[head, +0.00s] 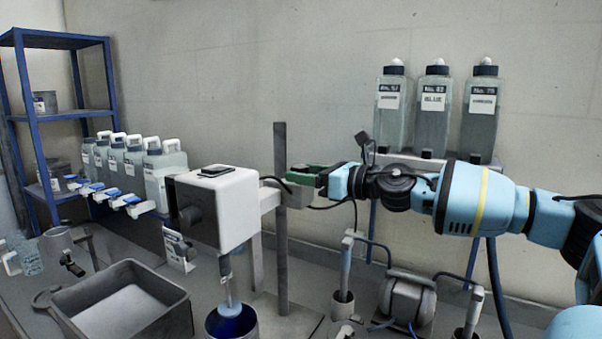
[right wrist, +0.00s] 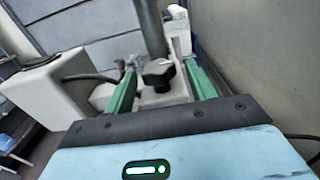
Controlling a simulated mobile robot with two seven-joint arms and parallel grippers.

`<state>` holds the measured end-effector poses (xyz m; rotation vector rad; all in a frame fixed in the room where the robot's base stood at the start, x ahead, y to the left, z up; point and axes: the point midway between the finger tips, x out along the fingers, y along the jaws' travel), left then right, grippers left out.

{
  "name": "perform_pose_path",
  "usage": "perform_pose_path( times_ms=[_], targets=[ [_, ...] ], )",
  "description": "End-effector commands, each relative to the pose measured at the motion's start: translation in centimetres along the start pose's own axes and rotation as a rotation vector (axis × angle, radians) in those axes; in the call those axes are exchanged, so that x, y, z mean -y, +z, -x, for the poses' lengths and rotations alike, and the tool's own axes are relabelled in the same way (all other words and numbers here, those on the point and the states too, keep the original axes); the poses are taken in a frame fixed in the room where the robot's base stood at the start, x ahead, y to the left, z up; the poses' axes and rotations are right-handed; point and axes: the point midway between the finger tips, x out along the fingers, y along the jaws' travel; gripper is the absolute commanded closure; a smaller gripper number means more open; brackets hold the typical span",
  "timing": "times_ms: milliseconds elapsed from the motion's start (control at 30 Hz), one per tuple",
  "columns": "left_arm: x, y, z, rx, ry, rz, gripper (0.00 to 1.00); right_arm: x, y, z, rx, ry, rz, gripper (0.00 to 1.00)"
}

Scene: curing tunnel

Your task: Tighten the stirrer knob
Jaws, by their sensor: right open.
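The stirrer has a white motor head (head: 228,205) with a dark front face, mounted on a grey upright post (head: 281,230). Its shaft reaches down into a blue-lined vessel (head: 230,325). In the right wrist view, a black lobed knob (right wrist: 158,73) sits on the pale clamp block (right wrist: 165,95) in front of the post. My right gripper (head: 308,178) is just right of the post. Its open green fingers (right wrist: 160,68) lie on either side of the knob, with gaps visible. The gripper hides the knob in the head view. My left gripper is out of view.
A grey tray (head: 180,315) stands left of the vessel. Several white-capped containers (head: 120,160) line the back left near a blue shelf (head: 65,115). Three labelled bottles (head: 432,115) stand on a rack behind my right arm. A motor-like unit (head: 408,297) sits below the arm.

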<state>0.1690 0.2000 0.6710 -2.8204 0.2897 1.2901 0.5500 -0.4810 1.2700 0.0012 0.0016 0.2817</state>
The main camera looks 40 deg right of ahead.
Motion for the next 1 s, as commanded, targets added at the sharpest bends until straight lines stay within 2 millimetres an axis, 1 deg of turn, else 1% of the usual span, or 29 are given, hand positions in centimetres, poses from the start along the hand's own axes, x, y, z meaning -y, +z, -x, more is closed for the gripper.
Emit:
perform_pose_path(
  times_ms=[67,167,400,433,733,1000],
  targets=[
    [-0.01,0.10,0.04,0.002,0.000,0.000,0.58,0.00,0.00,0.00,0.000,0.000,0.000,0.44],
    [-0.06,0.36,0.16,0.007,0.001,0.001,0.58,0.00,0.01,0.00,0.000,0.000,0.001,0.55],
    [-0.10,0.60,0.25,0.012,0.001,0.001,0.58,0.01,0.00,0.00,0.000,0.000,0.001,0.87],
    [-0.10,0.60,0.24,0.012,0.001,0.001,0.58,0.01,0.00,0.00,0.000,0.000,0.001,0.88],
    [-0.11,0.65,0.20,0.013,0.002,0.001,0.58,-0.11,0.00,-0.01,-0.002,-0.033,0.005,0.88],
    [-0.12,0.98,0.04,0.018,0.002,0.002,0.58,-0.48,-0.19,-0.09,-0.008,-0.162,0.009,0.88]
  ],
)
